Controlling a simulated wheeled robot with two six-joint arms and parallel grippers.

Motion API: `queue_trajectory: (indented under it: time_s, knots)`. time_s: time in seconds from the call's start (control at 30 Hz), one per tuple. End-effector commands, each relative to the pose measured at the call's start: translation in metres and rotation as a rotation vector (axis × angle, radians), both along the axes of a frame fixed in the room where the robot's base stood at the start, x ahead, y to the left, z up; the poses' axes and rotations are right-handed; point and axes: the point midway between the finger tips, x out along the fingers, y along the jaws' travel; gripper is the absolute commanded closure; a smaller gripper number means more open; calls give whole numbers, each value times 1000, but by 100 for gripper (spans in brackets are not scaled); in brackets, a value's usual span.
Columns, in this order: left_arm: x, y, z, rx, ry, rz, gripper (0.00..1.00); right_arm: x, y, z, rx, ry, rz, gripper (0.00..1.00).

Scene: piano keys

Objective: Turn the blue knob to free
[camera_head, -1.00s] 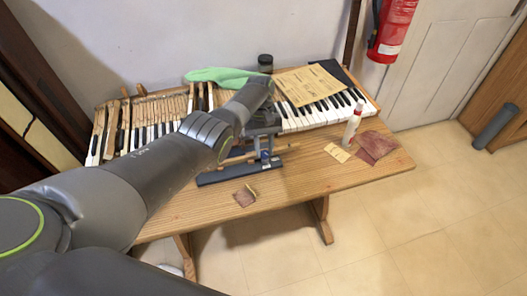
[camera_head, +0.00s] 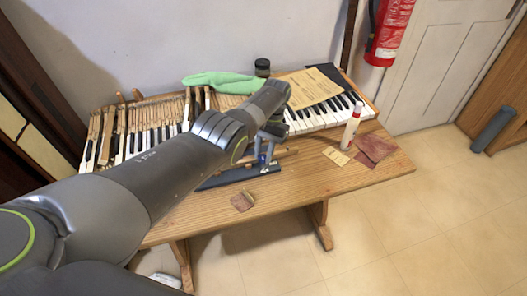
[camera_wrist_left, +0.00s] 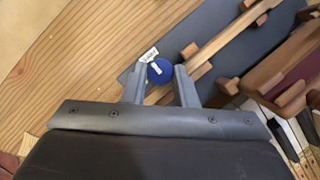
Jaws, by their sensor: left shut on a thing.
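The blue knob (camera_wrist_left: 159,71) is round, with a white mark on its face, in the left wrist view. A small white label (camera_wrist_left: 149,54) with print too small to read lies beside it. The knob sits at the edge of a dark blue-grey base (camera_wrist_left: 222,42), whose front edge shows on the table in the head view (camera_head: 228,178). My left gripper (camera_wrist_left: 161,76) is shut on the knob, one finger on each side. In the head view the gripper (camera_head: 264,157) is small and partly hidden by my arm. My right gripper is not in view.
Piano keys (camera_head: 140,138) line the back of the wooden table (camera_head: 330,178). A green cloth (camera_head: 222,80), dark jar (camera_head: 262,67), paper (camera_head: 311,86), white bottle (camera_head: 350,131) and reddish cloth (camera_head: 376,146) lie around. Wooden key parts (camera_wrist_left: 230,32) are close to the gripper.

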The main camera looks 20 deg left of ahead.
Motion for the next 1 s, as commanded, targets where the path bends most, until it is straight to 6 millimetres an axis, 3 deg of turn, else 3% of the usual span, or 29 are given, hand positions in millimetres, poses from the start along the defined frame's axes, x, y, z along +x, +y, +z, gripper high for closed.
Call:
queue_trajectory:
  time_s: [0.47,0.5,0.67,1.0]
  knots:
    - [1,0,1,0,-4,-17,97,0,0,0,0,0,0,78]
    - [1,0,1,0,-4,-17,73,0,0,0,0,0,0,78]
    - [1,0,1,0,-3,-15,53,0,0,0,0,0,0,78]
    - [0,0,2,0,-1,-14,53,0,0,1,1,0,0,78]
